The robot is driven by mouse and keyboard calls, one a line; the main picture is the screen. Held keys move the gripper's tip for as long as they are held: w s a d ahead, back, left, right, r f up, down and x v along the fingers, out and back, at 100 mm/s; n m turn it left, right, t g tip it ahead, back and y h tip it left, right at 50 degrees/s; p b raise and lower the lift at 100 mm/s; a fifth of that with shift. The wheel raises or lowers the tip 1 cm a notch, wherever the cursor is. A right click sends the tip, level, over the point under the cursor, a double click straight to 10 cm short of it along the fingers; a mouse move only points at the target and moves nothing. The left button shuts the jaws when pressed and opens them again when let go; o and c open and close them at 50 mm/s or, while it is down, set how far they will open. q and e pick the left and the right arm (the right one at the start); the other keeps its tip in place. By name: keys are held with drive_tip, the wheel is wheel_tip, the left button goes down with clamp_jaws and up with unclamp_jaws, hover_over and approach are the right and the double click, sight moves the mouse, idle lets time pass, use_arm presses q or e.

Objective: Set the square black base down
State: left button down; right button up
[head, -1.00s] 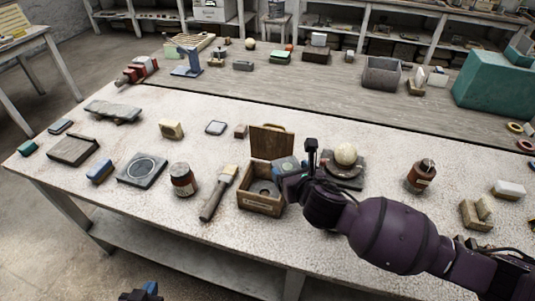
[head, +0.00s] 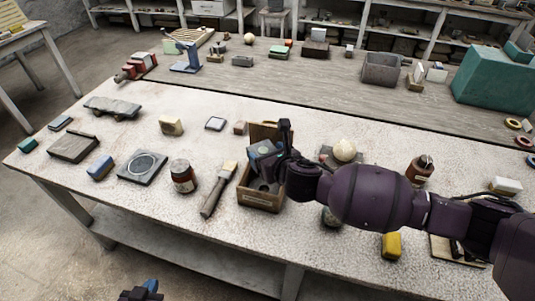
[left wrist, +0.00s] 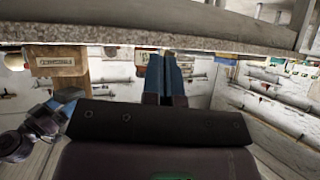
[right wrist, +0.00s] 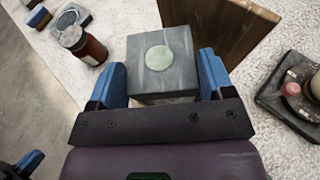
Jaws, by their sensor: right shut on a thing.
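My right gripper (head: 272,160) is shut on the square black base (right wrist: 162,84), a dark grey block with a pale green disc (right wrist: 159,57) on its upper face. In the right wrist view the blue fingers press on its two sides. In the head view the base (head: 262,149) is over the open wooden box (head: 260,200), in front of its raised lid (head: 265,130). Whether it touches the box is not clear. My left gripper (head: 141,293) is low at the front edge of the head view; the left wrist view shows its fingers (left wrist: 166,75) together and empty.
A brush (head: 219,190), a brown jar (head: 183,177) and a slab with a ring (head: 142,167) lie left of the box. A pale sphere (head: 345,149) and a bottle (head: 419,169) stand to its right. Bare tabletop lies in front of the jar.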

drive_tip(key=shift+f+b, duration=0.7)
drive_tip(key=shift+f, duration=0.35)
use_arm(q)
drive_tip(key=shift+w+d+f+b, duration=0.1)
drive_tip(key=shift+w+f+b, duration=0.45)
drive_tip(key=shift+f+b, duration=0.3)
use_arm(e)
wheel_tip(320, 180, down, 3)
drive_tip(key=shift+f, duration=0.15)
use_arm(q)
drive_tip(key=shift+r+p, duration=0.7)
drive_tip(key=shift+r, duration=0.1)
drive_tip(key=shift+f+b, duration=0.75)
use_arm(e)
drive_tip(key=shift+f, duration=1.2)
drive_tip(key=o, duration=1.2)
drive_tip(key=shift+o, duration=0.2)
drive_tip(key=shift+f, duration=0.1)
use_arm(q)
drive_tip(key=shift+r, duration=0.1)
